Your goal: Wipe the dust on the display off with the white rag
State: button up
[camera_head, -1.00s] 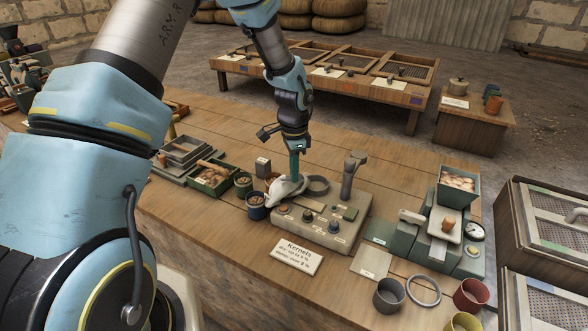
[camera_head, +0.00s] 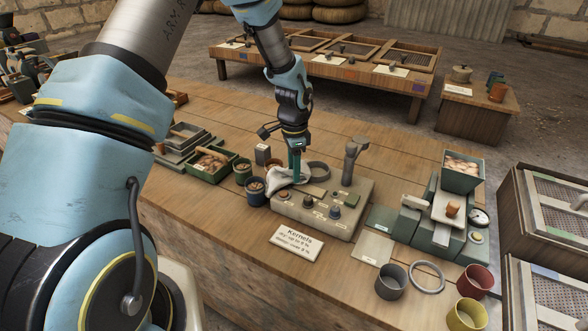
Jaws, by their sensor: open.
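The white rag (camera_head: 281,179) lies crumpled at the back left corner of a grey-beige device (camera_head: 320,218), beside the dark cups. My gripper (camera_head: 296,179) points straight down at the rag, its green fingers open and partly hiding it. I cannot tell whether the fingers touch the cloth. A small greenish panel (camera_head: 344,199) on top of the device, right of the rag, looks like the display. Dust on it is too small to make out.
Dark cups (camera_head: 255,192) stand close left. A sign (camera_head: 297,243) lies in front. A green scale-like machine (camera_head: 432,225) stands right.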

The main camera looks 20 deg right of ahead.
jog(key=o, duration=0.8)
jog(key=shift+o, duration=0.2)
jog(key=shift+f, duration=0.15)
